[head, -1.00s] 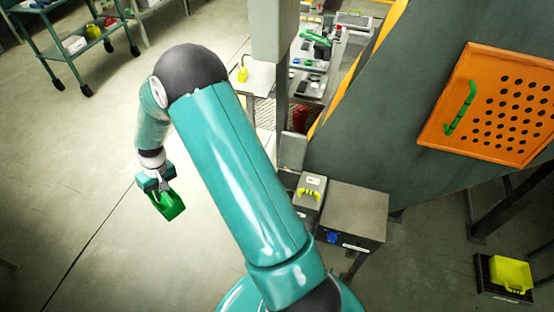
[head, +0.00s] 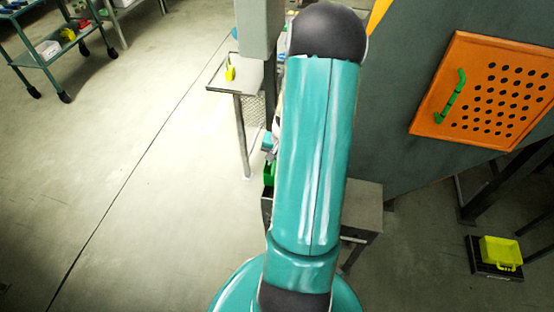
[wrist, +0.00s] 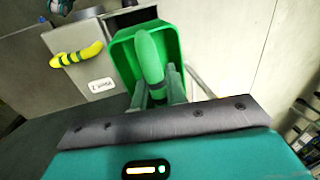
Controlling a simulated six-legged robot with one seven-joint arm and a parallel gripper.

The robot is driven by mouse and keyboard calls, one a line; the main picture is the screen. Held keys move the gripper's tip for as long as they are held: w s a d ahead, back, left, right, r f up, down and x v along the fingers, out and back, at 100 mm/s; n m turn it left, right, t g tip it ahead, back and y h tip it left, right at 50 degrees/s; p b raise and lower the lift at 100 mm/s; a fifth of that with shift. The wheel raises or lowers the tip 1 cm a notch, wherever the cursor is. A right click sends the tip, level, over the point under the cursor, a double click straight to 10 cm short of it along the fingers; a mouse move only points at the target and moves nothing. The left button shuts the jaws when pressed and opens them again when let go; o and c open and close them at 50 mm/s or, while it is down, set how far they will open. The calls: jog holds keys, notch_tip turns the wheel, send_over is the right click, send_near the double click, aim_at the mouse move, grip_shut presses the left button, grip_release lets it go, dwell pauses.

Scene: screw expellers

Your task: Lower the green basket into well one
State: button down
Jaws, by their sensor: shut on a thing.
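The green basket (wrist: 122,48) hangs by its upright green handle from my gripper (wrist: 157,88), which is shut on the handle in the wrist view. In the head view, only a sliver of the basket (head: 269,173) shows left of my arm, beside the grey box (head: 368,204). My arm hides most of the box and the gripper. In the wrist view, a yellow handle with dark bands (wrist: 80,56) stands on a grey surface left of the basket. A white label (wrist: 101,85) near it seems to read "well 2" upside down. Well one's opening cannot be made out.
A blue knob (wrist: 60,6) shows at the wrist view's top left. A small stand (head: 218,78) with a yellow item, a wheeled cart (head: 37,58) and an orange perforated panel (head: 470,120) are around. A yellow basket (head: 500,252) sits lower right.

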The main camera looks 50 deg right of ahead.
jog(key=shift+s+d+f, duration=0.15)
jog(key=shift+s+d, duration=0.15)
jog(key=shift+s, duration=0.15)
notch_tip(320, 180, down, 10)
jog(key=shift+f, duration=0.25)
dwell(0.4)
jog(key=shift+w+f, duration=0.1)
jog(key=shift+f, duration=1.1)
dwell(1.0)
jog(key=c, duration=0.9)
grip_release()
jog(key=shift+a, duration=0.1)
jog(key=shift+c, duration=0.2)
jog(key=shift+r, duration=0.1)
jog(key=shift+r, duration=4.9)
